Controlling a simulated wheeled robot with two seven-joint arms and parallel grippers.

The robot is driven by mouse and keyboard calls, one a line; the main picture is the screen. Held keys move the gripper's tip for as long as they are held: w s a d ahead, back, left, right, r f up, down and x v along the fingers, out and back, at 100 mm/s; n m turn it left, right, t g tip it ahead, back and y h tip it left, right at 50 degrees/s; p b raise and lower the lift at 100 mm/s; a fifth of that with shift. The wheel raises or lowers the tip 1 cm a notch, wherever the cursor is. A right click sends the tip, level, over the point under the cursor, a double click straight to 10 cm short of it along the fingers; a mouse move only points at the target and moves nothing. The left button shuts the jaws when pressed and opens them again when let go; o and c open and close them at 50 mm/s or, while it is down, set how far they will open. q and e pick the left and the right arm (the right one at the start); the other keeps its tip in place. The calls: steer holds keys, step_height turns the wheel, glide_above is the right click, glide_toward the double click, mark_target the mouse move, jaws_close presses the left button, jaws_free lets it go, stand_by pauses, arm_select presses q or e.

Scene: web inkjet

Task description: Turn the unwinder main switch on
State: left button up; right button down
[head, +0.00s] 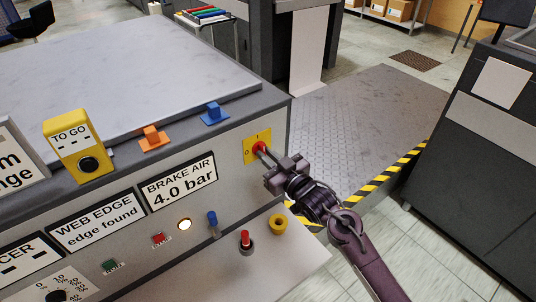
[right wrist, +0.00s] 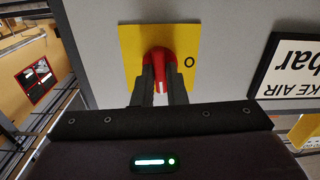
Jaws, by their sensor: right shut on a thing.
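The main switch is a red rotary handle (head: 260,148) on a yellow plate (head: 250,156) at the right end of the console front. In the head view an O shows on the plate's left and an I at its top. My right gripper (head: 267,155) is shut on the red handle; in the right wrist view its fingers (right wrist: 159,88) stand on both sides of the handle (right wrist: 157,58). That view is upside down; the white mark on the handle points down there, a quarter turn from the O. The I is hidden there. My left gripper is not in view.
Below the switch a sloped panel holds a blue lever (head: 212,222), a red-topped lever (head: 246,240) and a yellow knob (head: 278,224). A brake air sign (head: 178,182) is to the left. A metal platform (head: 365,115) with striped edging lies to the right.

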steer(key=shift+f+m, duration=0.1)
steer(key=shift+m, duration=0.4)
steer(key=c, duration=1.5)
jaws_free()
steer(key=shift+o, duration=0.2)
steer(key=b+v, duration=0.2)
steer(key=v, duration=0.6)
